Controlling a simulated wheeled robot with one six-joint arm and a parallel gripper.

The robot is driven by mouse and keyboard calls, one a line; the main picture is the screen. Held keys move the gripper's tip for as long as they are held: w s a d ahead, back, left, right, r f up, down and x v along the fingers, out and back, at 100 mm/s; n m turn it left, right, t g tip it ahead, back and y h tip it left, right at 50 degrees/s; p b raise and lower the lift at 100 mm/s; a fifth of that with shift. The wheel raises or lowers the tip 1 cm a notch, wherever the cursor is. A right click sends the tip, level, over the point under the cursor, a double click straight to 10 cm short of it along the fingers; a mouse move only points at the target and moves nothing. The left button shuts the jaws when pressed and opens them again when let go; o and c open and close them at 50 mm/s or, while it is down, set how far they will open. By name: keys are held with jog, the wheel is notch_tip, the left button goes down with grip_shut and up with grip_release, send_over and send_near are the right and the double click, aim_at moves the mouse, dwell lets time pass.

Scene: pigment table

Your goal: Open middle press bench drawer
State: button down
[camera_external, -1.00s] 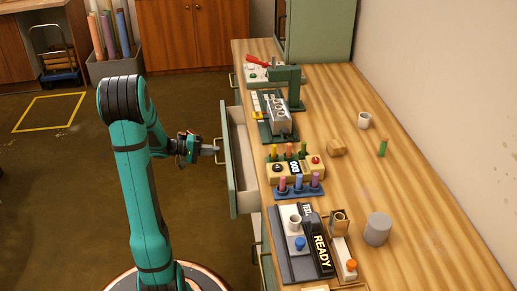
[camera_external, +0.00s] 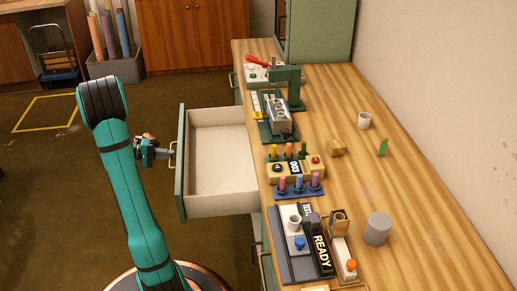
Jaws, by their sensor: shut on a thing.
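The middle press bench drawer (camera_external: 180,168) stands far out from the left side of the wooden bench. Its front is green, and its pale inside (camera_external: 222,160) looks empty. My gripper (camera_external: 170,153) is at the drawer front's outer side, shut on the drawer handle (camera_external: 173,158). The fingertips are small in this view and partly hard to make out.
Another drawer handle (camera_external: 233,80) shows farther back.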

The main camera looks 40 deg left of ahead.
jog(key=shift+s, duration=0.1)
jog(key=c, duration=1.5)
grip_release()
jog(key=shift+a, duration=0.15)
jog(key=v, duration=1.7)
jog(key=shift+s, duration=0.1)
